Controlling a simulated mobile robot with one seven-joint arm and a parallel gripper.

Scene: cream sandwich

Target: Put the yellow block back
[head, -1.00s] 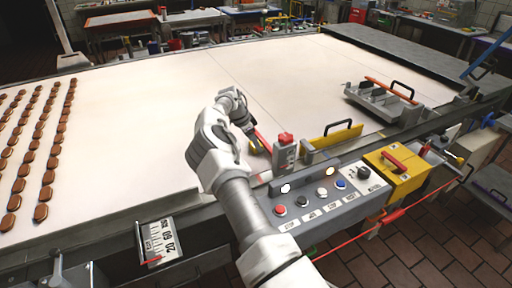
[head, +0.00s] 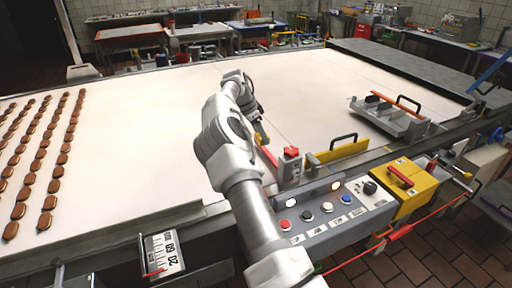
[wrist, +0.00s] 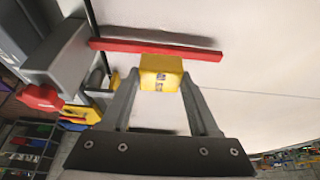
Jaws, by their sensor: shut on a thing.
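The yellow block (wrist: 160,72) sits between the two fingertips of my gripper (wrist: 158,85) in the wrist view. My gripper is shut on it. Small dark marks show on the block's near face. In the head view my gripper (head: 260,130) is over the pale belt, just beyond the red-topped grey post, and the block is mostly hidden there. A red bar (wrist: 155,48) lies across the wrist view just beyond the block. I cannot tell whether the block touches it.
The grey post with red top (head: 290,166) stands at the belt's near edge. A yellow plate with black handle (head: 338,151) and a grey tray (head: 390,118) are to the right. The control panel (head: 330,212) is in front. The belt's middle (head: 155,125) is clear.

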